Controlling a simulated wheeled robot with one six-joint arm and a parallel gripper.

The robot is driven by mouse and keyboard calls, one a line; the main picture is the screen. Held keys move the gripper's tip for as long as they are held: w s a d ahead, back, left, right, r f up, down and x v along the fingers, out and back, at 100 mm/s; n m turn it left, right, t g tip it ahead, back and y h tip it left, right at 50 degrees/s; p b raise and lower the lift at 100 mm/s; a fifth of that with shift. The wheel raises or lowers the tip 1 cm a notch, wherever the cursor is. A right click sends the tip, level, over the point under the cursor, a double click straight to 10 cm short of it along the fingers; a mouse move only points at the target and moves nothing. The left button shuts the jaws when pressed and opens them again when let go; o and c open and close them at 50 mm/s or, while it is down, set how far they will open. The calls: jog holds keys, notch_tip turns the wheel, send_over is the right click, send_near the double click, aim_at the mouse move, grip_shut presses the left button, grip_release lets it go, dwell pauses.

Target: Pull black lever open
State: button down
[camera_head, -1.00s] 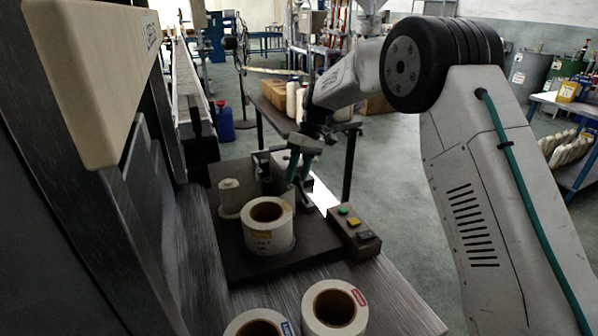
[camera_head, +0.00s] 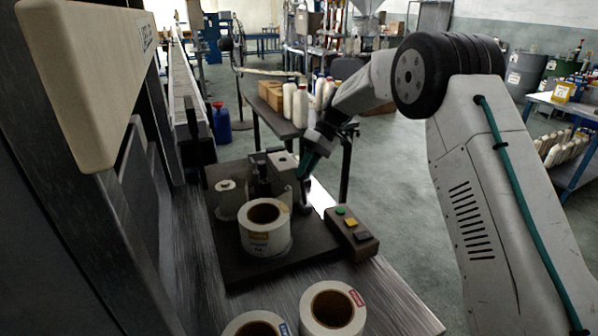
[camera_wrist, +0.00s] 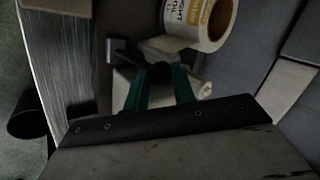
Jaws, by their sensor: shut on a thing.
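The labelling machine (camera_head: 230,255) stands on the metal bench, with a large white label roll (camera_head: 252,243) on its dark plate. My gripper (camera_head: 303,172) is at the back right of the machine, beside its upright block. In the wrist view my two green fingers (camera_wrist: 160,82) close in on a small dark knob, the black lever (camera_wrist: 158,71), and are shut on it. The lever is mostly hidden by my fingers in the head view. The label roll also shows in the wrist view (camera_wrist: 214,38), just beyond the lever.
A control box (camera_head: 351,235) with green and yellow buttons sits at the machine's right edge. Two more label rolls (camera_head: 346,308) stand at the front. A cream beam (camera_head: 85,110) fills the upper left. A table with white bottles (camera_head: 300,105) stands behind.

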jog(key=w+d+f+y, duration=0.1)
jog(key=w+d+f, duration=0.1)
jog(key=d, duration=0.4)
jog(key=shift+d+f+g+y, duration=0.15)
jog(key=shift+d+g+y, duration=0.15)
jog(key=shift+g, duration=0.1)
jog(key=shift+d+f, duration=0.15)
jog(key=shift+d, duration=0.05)
jog(key=c, duration=1.4)
grip_release()
jog(key=shift+o, duration=1.3)
jog(key=shift+w+d+f, duration=0.1)
jog(key=shift+d+f, duration=0.05)
jog(key=shift+d, duration=0.05)
jog(key=shift+a+r, duration=0.2)
jog(key=shift+r, duration=0.05)
jog(key=shift+a+r, duration=0.1)
jog(key=shift+a, duration=0.05)
jog(key=v, duration=0.7)
jog(key=shift+w+d+r, duration=0.2)
